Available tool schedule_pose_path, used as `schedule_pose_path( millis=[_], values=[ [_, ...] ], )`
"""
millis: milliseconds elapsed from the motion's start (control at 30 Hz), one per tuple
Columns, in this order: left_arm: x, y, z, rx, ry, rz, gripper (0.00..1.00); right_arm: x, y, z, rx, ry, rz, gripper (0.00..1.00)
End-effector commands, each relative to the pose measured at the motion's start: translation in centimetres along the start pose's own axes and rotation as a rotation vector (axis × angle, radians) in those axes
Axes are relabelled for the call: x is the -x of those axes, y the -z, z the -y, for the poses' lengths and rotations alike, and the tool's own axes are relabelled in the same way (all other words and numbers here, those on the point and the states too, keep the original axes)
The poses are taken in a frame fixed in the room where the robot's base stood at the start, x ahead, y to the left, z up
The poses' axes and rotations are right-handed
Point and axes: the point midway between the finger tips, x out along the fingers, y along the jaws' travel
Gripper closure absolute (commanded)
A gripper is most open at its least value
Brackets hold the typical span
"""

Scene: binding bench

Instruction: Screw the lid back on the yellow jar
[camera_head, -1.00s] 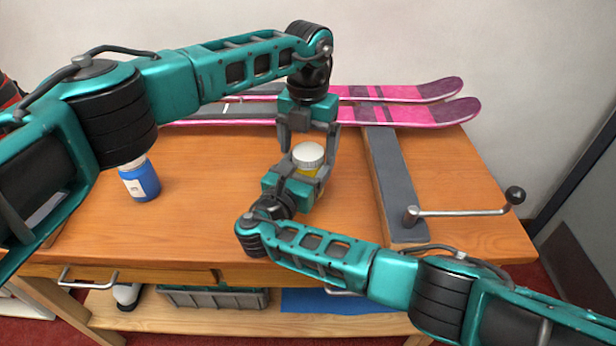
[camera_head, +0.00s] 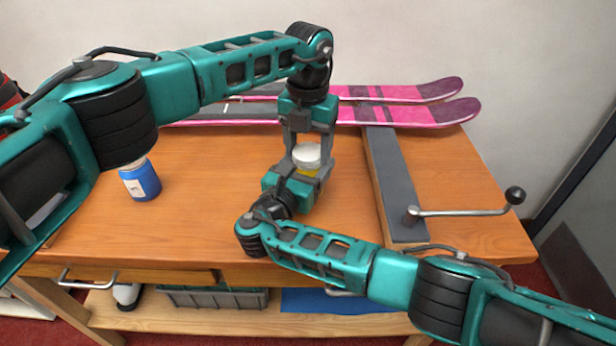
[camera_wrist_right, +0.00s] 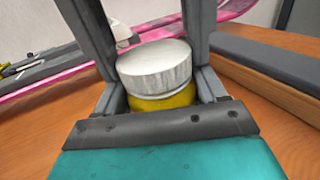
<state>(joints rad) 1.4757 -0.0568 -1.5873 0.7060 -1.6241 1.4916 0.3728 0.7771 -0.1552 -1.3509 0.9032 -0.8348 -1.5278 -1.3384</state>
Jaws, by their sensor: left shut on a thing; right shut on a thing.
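The yellow jar (camera_wrist_right: 168,104) is mostly hidden by my right gripper (camera_head: 303,180), which is shut on it above the bench. A strip of yellow also shows in the head view (camera_head: 308,172). The white lid (camera_head: 306,155) sits on top of the jar and looks level with it; the right wrist view also shows the lid (camera_wrist_right: 157,68). I cannot tell how tight it is. My left gripper (camera_head: 308,150) points down from above, shut on the lid with its fingers on either side.
A blue bottle (camera_head: 140,181) stands on the bench (camera_head: 190,225) at left. Pink skis (camera_head: 425,112) lie along the back. A grey-topped bar (camera_head: 394,185) with a crank handle (camera_head: 465,212) is at right. The bench is clear between bottle and jar.

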Motion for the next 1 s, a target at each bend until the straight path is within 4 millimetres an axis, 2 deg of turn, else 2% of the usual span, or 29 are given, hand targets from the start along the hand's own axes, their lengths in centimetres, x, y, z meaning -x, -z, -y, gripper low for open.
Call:
schedule_pose_path(
  millis=[200,233,500,800,867,1000],
  values=[
    [0.0,0.0,0.0,0.000,0.000,0.001,0.72,0.0,0.0,0.0,0.000,0.000,-0.001,1.00],
    [0.0,0.0,0.0,0.000,0.000,0.001,0.34,0.0,0.0,0.0,0.000,0.000,-0.001,1.00],
    [0.0,0.0,0.0,0.000,0.000,0.001,0.08,0.0,0.0,0.0,0.000,0.000,-0.001,1.00],
    [0.2,0.0,0.0,0.000,0.000,0.001,0.06,0.0,0.0,0.0,0.000,0.000,-0.001,1.00],
    [0.7,-0.1,0.0,0.000,0.000,0.002,0.06,0.0,0.0,0.0,0.000,0.000,-0.001,1.00],
    [2.9,-0.1,0.0,0.000,0.000,0.005,0.06,0.0,0.0,0.0,0.000,0.000,-0.001,1.00]
  ],
)
